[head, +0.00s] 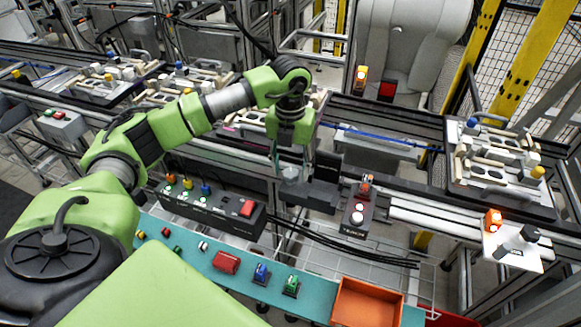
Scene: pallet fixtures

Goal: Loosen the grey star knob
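My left gripper (290,160) points down over the near edge of the conveyor, at the end of the green arm that comes in from the left. Its fingers are small and partly blend with the dark fixture behind, so I cannot tell how far apart they are. A small grey part, which looks like the grey star knob (291,175), is just under the fingertips, beside a dark block (322,190). Its star shape is not clear, and I cannot tell whether the fingers touch it. My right gripper is out of view.
A black button box (212,208) and a small lit box (359,212) flank the fixture. A teal shelf (325,285) with coloured parts and an orange tray (367,303) lies in front. A pallet (500,165) and a white plate with a black knob (530,233) are at right.

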